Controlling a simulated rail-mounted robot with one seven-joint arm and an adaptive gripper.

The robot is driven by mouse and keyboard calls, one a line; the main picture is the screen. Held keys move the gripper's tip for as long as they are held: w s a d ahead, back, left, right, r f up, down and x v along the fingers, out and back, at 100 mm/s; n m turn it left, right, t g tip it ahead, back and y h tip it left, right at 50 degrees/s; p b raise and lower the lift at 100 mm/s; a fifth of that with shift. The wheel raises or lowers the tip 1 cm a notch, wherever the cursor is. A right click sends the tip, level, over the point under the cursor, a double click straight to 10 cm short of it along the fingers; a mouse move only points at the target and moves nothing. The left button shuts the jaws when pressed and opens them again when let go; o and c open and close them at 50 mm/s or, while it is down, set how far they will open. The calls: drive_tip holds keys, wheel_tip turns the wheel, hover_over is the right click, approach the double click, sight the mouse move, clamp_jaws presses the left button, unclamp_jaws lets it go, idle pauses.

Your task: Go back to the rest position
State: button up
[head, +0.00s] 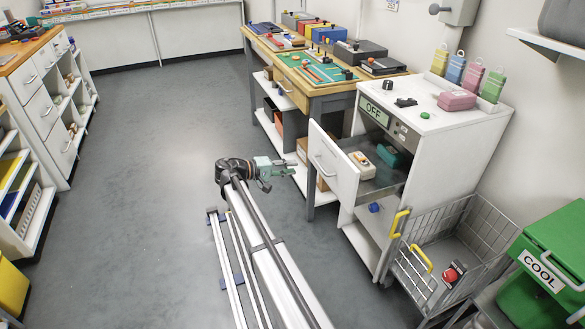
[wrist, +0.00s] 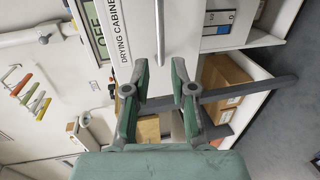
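My gripper (head: 278,174) is in the middle of the head view, held out over the open floor to the left of the drying cabinet (head: 430,150). In the wrist view my gripper (wrist: 160,82) has its two green-padded fingers apart, with nothing between them. In the wrist view the door (wrist: 130,25), with a "DRYING CABINET" label and a bar handle, is beyond the fingertips.
A workbench (head: 325,90) with tools stands behind the cabinet. A wire basket (head: 440,250) with yellow handles and a green "COOL" bin (head: 555,250) are at right. White shelves (head: 40,110) line the left. The grey floor (head: 150,150) between is clear.

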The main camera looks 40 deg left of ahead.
drive_tip(key=shift+a+f, duration=0.1)
drive_tip(key=s+d+f+g+y, duration=0.2)
drive_tip(key=d+f+g, duration=0.4)
drive_tip(key=d+f, duration=1.1)
drive_tip(key=s+d+f+m+g, duration=0.1)
drive_tip(key=s+d+f+g, duration=0.15)
drive_tip(key=d+f, duration=0.95)
drive_tip(key=s+d+f+m+g, duration=0.2)
drive_tip(key=d+f+g, duration=0.35)
drive_tip(key=d, duration=1.05)
drive_tip(key=s+d+f+m+g, duration=0.1)
drive_tip(key=s+d+f, duration=0.2)
drive_tip(key=d, duration=0.3)
drive_tip(key=s+d+f+m+g+y, duration=0.1)
drive_tip(key=s+d+f+m, duration=0.1)
drive_tip(key=s+d, duration=0.3)
drive_tip(key=s+d+f+m+g, duration=0.1)
drive_tip(key=s+d+f, duration=0.15)
drive_tip(key=d, duration=0.35)
drive_tip(key=s+d+f+m+g+y, duration=0.2)
drive_tip(key=s+d+m+g+y, duration=0.3)
drive_tip(key=s+d, duration=1.2)
wheel_tip(320, 180, up, 13)
drive_tip(key=a+m+t+h+p, duration=0.1)
drive_tip(key=p, duration=1.1)
drive_tip(key=shift+s+a+r+p, duration=0.15)
drive_tip(key=shift+s+a+p, duration=0.1)
drive_tip(key=shift+s+p, duration=0.15)
